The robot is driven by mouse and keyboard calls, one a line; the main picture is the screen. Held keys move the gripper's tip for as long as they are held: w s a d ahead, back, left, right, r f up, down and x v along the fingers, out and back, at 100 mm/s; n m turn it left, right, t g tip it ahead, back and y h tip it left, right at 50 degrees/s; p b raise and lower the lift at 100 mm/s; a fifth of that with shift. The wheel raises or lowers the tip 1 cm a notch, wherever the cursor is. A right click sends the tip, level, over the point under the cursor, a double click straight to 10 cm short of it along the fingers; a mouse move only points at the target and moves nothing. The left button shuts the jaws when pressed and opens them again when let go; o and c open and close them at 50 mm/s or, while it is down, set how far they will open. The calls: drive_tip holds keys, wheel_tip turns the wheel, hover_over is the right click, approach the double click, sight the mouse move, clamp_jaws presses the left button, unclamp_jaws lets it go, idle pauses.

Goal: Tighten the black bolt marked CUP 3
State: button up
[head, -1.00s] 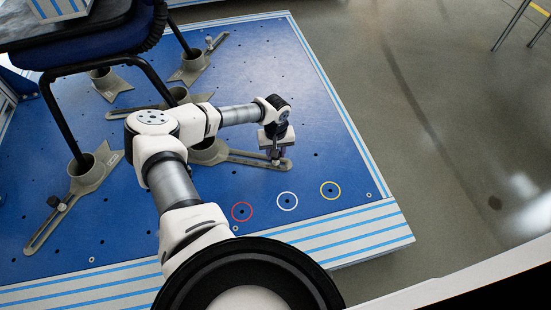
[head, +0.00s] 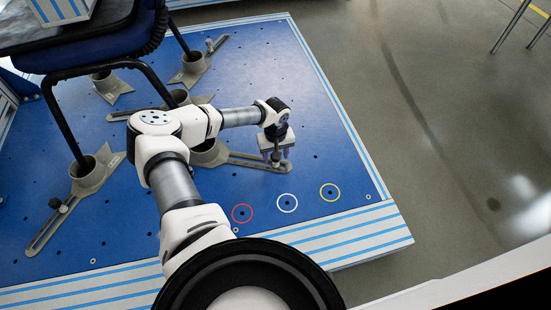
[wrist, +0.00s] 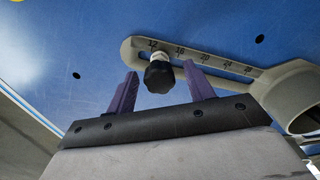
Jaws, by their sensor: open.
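A black bolt (wrist: 159,76) with a lobed knob head stands on a grey slotted bracket (wrist: 215,66) that carries a number scale. My gripper (wrist: 160,73) is open, with one purple finger on each side of the bolt and a visible gap to both in the wrist view. In the head view my gripper (head: 277,160) is over the outer end of the slotted arm of that bracket (head: 245,158), and it partly hides the bolt there. I cannot read a CUP 3 mark in these frames.
Chair legs (head: 60,125) stand in the cups. Red (head: 242,204), white (head: 287,195) and yellow (head: 330,183) rings mark the clear blue platform in front.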

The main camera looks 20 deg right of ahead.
drive_tip(key=shift+n, duration=0.9)
drive_tip(key=shift+p, duration=0.3)
drive_tip(key=n+p, duration=0.1)
drive_tip(key=n, duration=0.2)
drive_tip(key=shift+r+p, duration=0.15)
drive_tip(key=shift+p, duration=0.2)
drive_tip(key=shift+f+n, duration=0.2)
drive_tip(key=shift+n, duration=0.3)
drive_tip(key=shift+r, duration=0.1)
drive_tip(key=shift+r+n+p, duration=0.1)
drive_tip(key=shift+n+p, duration=0.8)
drive_tip(key=shift+n, duration=0.1)
drive_tip(key=shift+n+p, duration=0.4)
drive_tip(key=shift+n, duration=0.6)
